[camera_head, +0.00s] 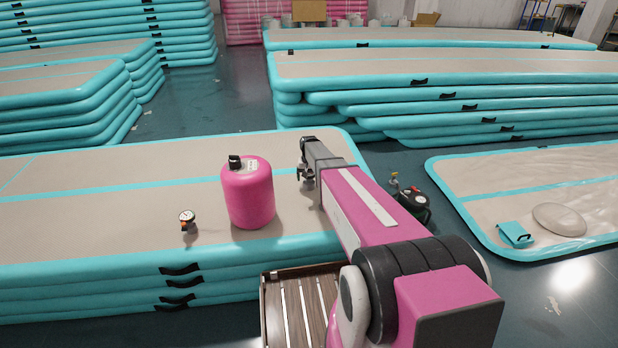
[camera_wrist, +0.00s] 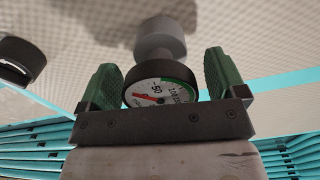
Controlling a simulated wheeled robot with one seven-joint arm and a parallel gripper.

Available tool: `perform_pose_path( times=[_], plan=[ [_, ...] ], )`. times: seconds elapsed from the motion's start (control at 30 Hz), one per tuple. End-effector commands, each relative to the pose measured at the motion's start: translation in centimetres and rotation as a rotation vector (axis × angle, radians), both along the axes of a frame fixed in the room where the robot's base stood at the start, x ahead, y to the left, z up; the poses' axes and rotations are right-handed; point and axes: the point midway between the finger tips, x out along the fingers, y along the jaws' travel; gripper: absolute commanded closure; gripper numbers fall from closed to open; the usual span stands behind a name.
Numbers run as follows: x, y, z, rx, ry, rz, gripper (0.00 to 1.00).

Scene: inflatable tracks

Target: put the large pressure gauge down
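The large pressure gauge (camera_wrist: 160,88) has a black rim and a white and green dial with a red needle. A grey cylindrical part (camera_wrist: 160,38) extends beyond the dial over the beige mat. In the head view my gripper (camera_head: 306,172) points down over the stacked mat (camera_head: 120,200), right of the pink canister. The gauge is small and dark there, and I cannot tell whether it touches the mat.
A pink canister (camera_head: 249,195) with a black top and a smaller gauge (camera_head: 187,218) stand on the same mat. A slatted wooden crate (camera_head: 290,305) is at the front edge. A dark pump-like device (camera_head: 413,205) sits right of my arm. The mat's left part is clear.

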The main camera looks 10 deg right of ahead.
Motion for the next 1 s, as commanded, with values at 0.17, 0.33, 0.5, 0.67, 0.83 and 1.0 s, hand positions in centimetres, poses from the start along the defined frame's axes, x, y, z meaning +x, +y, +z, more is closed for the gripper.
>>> perform_pose_path(
  times=[0.17, 0.33, 0.5, 0.67, 0.83, 1.0],
  plan=[
    [0.0, 0.0, 0.0, 0.000, 0.000, 0.000, 0.10],
    [-0.1, 0.0, 1.2, 0.000, -0.001, 0.000, 0.10],
    [-0.1, 0.0, 4.2, 0.000, -0.002, 0.000, 0.10],
    [-0.1, 0.0, 7.5, 0.000, -0.002, 0.000, 0.10],
    [-0.1, 0.0, 10.3, 0.000, -0.001, 0.000, 0.10],
    [0.0, 0.0, 11.9, 0.000, 0.000, 0.000, 0.10]
  ],
)
